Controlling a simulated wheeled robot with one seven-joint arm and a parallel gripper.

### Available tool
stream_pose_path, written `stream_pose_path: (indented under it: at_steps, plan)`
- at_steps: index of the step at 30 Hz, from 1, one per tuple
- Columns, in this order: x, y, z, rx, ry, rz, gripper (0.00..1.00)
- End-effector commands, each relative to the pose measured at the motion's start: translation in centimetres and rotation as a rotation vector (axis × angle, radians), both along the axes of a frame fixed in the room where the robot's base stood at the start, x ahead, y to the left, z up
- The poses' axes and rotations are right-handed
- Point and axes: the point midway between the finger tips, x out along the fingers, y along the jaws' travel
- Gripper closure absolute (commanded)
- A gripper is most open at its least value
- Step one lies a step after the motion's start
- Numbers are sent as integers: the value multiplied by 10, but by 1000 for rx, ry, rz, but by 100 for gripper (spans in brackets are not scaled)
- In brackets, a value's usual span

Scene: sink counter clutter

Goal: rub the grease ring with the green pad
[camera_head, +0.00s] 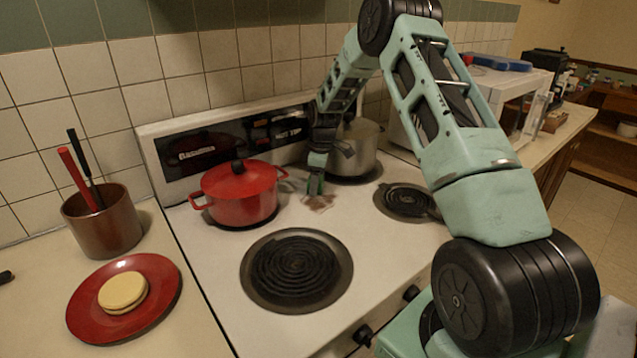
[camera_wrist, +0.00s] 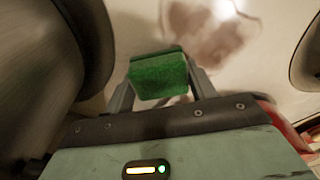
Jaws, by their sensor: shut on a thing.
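My gripper (camera_head: 316,181) is over the stove top between the red pot and the steel pot. It is shut on the green pad (camera_wrist: 160,75), which sits between the two fingers in the wrist view. The pad also shows small below the gripper in the head view (camera_head: 315,186). The grease ring (camera_head: 320,202) is a brownish smear on the white stove top, just in front of the pad. In the wrist view the smear (camera_wrist: 215,38) lies beyond the pad, up and to the right. I cannot tell whether the pad touches the surface.
A red lidded pot (camera_head: 238,196) stands left of my gripper. A steel pot (camera_head: 357,150) stands close behind and right. Bare coil burners are at the front (camera_head: 297,270) and right (camera_head: 405,201). A red plate (camera_head: 90,327) and brown utensil crock (camera_head: 104,228) are on the left counter.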

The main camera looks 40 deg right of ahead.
Motion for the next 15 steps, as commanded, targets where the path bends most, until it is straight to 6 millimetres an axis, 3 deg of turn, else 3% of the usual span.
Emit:
stream_pose_path:
  at_steps: [15]
  plan:
    - [-6, 20, -2, 1, 2, 0, 66]
